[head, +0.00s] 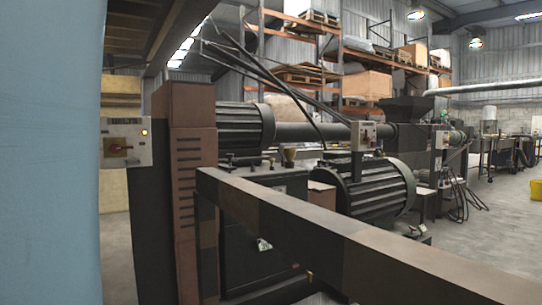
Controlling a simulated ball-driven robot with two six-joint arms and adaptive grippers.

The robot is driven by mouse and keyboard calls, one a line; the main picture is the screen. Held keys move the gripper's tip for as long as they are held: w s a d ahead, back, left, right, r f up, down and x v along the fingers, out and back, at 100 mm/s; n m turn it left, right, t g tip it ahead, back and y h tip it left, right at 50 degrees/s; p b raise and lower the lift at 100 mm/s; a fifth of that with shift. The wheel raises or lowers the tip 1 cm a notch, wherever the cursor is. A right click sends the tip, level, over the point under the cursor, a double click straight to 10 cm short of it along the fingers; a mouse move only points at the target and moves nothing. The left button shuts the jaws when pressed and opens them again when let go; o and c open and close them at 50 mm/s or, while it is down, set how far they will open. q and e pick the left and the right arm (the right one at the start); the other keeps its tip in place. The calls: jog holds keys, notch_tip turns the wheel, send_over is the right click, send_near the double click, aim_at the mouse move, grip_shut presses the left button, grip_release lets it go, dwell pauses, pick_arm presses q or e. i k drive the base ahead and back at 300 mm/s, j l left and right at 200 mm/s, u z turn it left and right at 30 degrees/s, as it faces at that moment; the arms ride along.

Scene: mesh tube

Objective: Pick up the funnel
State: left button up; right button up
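Neither of my grippers is in view.
The beam (330,232) crosses the foreground. A large motor (372,190) and a dark hopper (407,108) stand to the right, a brown cabinet (190,190) to the left. A pale blue surface (50,150) fills the left edge. Floor at far right is open.

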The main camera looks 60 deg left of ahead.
aim_at(289, 154)
jog(key=i+j+u, duration=0.1)
jog(key=u, duration=0.3)
jog(key=i+u, duration=0.1)
jog(key=u, duration=0.35)
jog(key=i+u, duration=0.15)
jog(key=u, duration=0.25)
jog(key=i+u, duration=0.15)
jog(key=u, duration=0.25)
jog(key=i+u, duration=0.1)
jog(key=u, duration=0.3)
jog(key=i+l, duration=0.8)
jog(key=u, duration=0.6)
jog(key=i+l, duration=0.05)
